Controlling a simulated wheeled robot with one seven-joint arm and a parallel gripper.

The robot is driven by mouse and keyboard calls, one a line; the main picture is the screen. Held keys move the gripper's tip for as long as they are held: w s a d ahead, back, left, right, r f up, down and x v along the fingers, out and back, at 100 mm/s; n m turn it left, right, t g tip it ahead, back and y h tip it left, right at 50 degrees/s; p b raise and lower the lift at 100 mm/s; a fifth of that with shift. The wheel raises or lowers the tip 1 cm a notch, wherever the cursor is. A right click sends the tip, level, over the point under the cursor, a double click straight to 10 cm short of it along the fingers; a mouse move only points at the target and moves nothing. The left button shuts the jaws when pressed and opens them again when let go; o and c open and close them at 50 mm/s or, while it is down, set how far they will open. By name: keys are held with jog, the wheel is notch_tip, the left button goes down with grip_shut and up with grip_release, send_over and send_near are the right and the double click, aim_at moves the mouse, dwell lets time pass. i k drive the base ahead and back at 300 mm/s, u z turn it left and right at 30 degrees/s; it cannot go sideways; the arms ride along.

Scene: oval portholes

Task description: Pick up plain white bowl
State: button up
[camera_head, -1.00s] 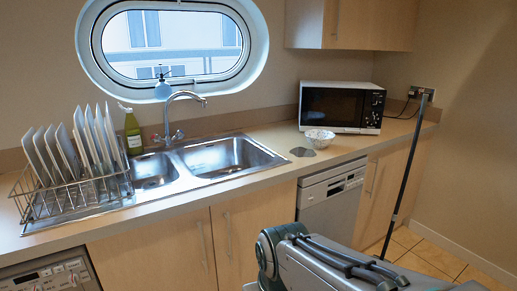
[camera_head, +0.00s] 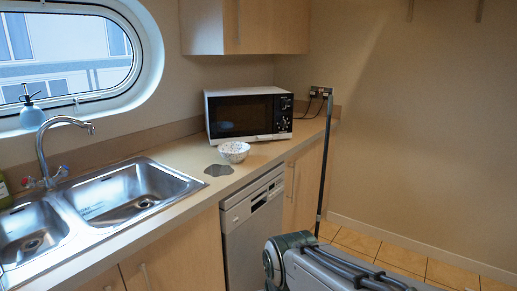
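A small whitish bowl (camera_head: 234,152) with a speckled or patterned outside stands upright on the counter, just in front of the microwave. It is the only bowl in view, and it does not look fully plain. Part of my arm shows at the bottom right, below the counter and apart from the bowl. My gripper is not in view.
A microwave (camera_head: 248,115) stands behind the bowl against the wall. A dark flat patch (camera_head: 218,170) lies on the counter (camera_head: 190,198) beside the bowl. A sink (camera_head: 120,193) with a tap (camera_head: 50,150) is at left. A dishwasher (camera_head: 252,225) is below. Tiled floor (camera_head: 400,257) shows at right.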

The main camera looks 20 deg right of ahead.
aim_at(234, 154)
jog(key=z, duration=0.4)
jog(key=i, duration=1.25)
jog(key=u, duration=0.45)
